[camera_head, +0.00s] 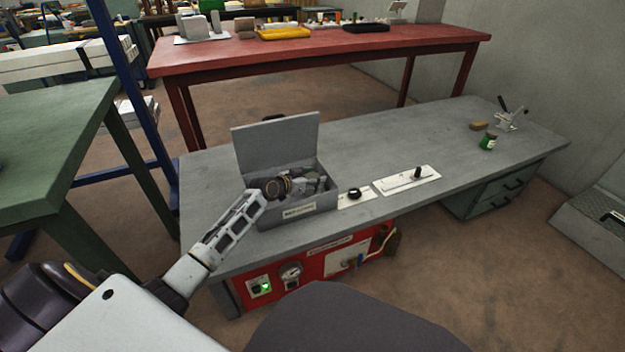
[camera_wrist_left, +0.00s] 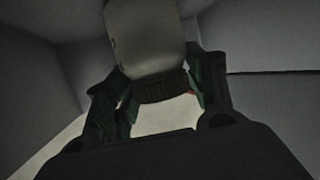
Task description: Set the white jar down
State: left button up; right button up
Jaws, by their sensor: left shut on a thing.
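The white jar (camera_wrist_left: 146,38) shows in the left wrist view, at the top middle, with a dark ribbed cap or neck towards my wrist. My left gripper (camera_wrist_left: 165,88) is shut on it, one finger on each side of the dark ribbed part. In the head view my left gripper (camera_head: 314,184) is inside the grey box (camera_head: 300,207) on the grey workbench. The box's lid (camera_head: 277,145) stands open. The jar cannot be made out clearly in the head view, and I cannot tell whether it touches the box floor. My right gripper is not in view.
Right of the box lie a white plate with a black knob (camera_head: 354,194) and a white panel with a small lever (camera_head: 408,180). A green jar (camera_head: 488,141) and a metal clamp (camera_head: 511,118) stand at the bench's far right. The bench's middle (camera_head: 400,140) is clear.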

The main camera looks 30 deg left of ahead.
pick_arm(q)
jog(key=o, duration=1.2)
jog(key=shift+f, duration=0.1)
jog(key=shift+r, duration=0.2)
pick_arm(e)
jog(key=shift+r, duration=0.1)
pick_arm(q)
jog(key=shift+p+v, duration=1.6)
jog(key=shift+v, duration=2.1)
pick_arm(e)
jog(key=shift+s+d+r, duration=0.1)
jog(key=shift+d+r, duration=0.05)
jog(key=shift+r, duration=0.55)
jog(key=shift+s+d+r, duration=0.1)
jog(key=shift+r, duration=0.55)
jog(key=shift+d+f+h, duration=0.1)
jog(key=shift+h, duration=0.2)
